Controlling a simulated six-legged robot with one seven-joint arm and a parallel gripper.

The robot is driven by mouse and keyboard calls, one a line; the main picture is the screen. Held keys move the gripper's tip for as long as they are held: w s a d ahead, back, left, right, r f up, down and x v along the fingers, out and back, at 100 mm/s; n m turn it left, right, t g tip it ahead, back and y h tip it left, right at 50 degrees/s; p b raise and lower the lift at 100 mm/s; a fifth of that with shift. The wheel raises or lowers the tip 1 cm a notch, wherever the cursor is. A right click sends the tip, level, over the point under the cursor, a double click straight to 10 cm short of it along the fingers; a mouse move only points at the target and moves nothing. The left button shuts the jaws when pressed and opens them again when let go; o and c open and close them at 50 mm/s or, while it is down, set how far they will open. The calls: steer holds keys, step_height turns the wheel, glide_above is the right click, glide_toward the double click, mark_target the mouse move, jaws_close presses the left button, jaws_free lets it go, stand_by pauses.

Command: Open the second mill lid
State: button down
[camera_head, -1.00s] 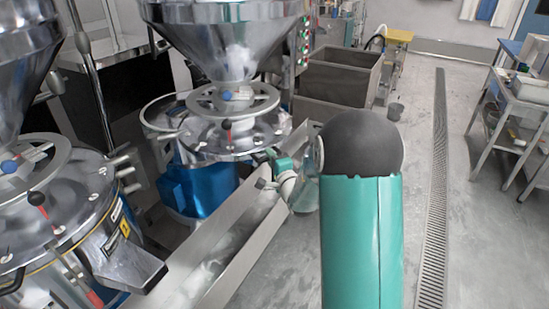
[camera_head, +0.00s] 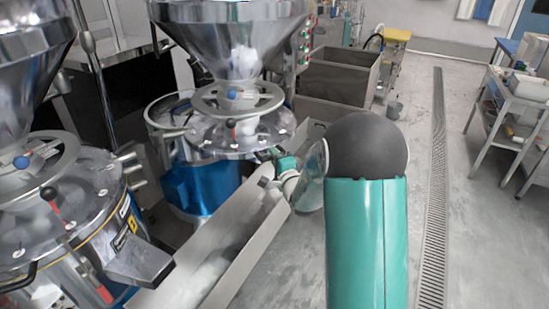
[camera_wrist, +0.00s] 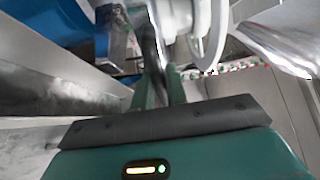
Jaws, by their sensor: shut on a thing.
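The farther mill stands left of centre in the head view, with a steel hopper (camera_head: 230,40) above a round metal lid (camera_head: 205,138) and a blue lower body (camera_head: 200,185). A handwheel and a small red lever sit on the lid. My gripper (camera_head: 274,160) is at the lid's right edge, partly hidden by my arm. In the wrist view my gripper (camera_wrist: 160,88) is shut on a dark, curved handle (camera_wrist: 149,45) that runs up between the fingers. I cannot see a clear gap under the lid.
A nearer mill with its own handwheel (camera_head: 40,160) and spout (camera_head: 140,262) stands at the left. A long metal trough (camera_head: 235,255) runs below my gripper. Large grey bins (camera_head: 340,80) stand behind. The floor to the right is clear up to a metal cart (camera_head: 515,110).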

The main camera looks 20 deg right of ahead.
steer(key=c, duration=1.5)
jaws_free()
steer(key=shift+o, duration=0.2)
steer(key=shift+s, duration=0.1)
steer(key=s, duration=1.3)
steer(key=shift+s+d+f, duration=0.25)
steer(key=shift+s+f, duration=0.05)
